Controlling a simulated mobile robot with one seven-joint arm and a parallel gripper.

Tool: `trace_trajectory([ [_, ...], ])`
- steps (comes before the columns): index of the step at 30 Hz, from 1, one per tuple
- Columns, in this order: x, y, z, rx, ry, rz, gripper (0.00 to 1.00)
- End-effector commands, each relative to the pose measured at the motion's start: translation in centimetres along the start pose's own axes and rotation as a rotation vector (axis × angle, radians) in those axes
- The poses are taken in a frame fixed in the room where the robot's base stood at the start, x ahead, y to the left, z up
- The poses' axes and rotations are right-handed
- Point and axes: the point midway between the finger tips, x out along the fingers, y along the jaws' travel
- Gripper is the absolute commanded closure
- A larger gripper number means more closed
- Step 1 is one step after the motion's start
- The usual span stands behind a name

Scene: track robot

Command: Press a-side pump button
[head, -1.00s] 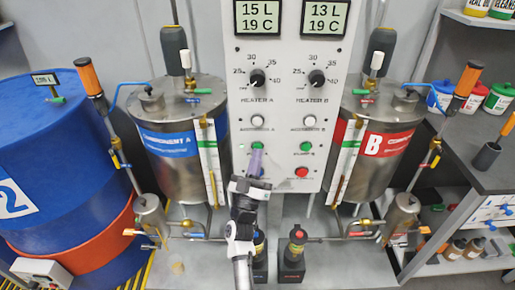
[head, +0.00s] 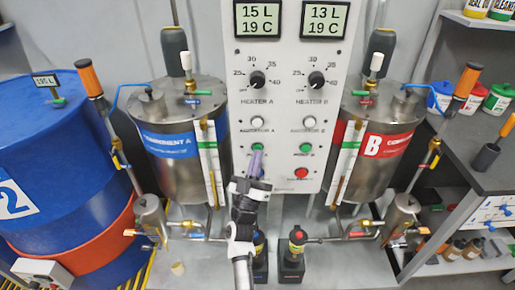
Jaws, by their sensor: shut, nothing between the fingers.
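The control panel (head: 282,205) stands upright in the middle of the head view. The a-side pump button (head: 257,147) is the green button in its left column, below the agitator A button (head: 257,123). My gripper (head: 257,153) is in front of the panel, with its purple fingers shut and empty. The fingertips point up at the panel just below the green button and overlap its lower edge in the picture. I cannot tell whether they touch it. The panel's lower left part is hidden behind the gripper.
A second green button (head: 305,148) and a red button (head: 302,173) are to the right. The component A tank (head: 172,175) and component B tank (head: 378,165) flank the panel. A blue drum (head: 60,145) is at left. Two pumps stand below the panel; a workbench (head: 480,150) is at right.

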Motion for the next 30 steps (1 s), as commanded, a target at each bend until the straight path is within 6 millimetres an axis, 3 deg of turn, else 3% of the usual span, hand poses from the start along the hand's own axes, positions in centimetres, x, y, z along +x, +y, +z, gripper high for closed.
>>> trace_trajectory([
  [8, -0.3, 0.3, -0.3, 0.0, 0.0, -0.001, 1.0],
  [22, -3.5, 2.6, -2.6, 0.0, -0.001, -0.001, 1.0],
  [30, -4.2, 3.0, -3.0, 0.001, 0.0, 0.0, 1.0],
])
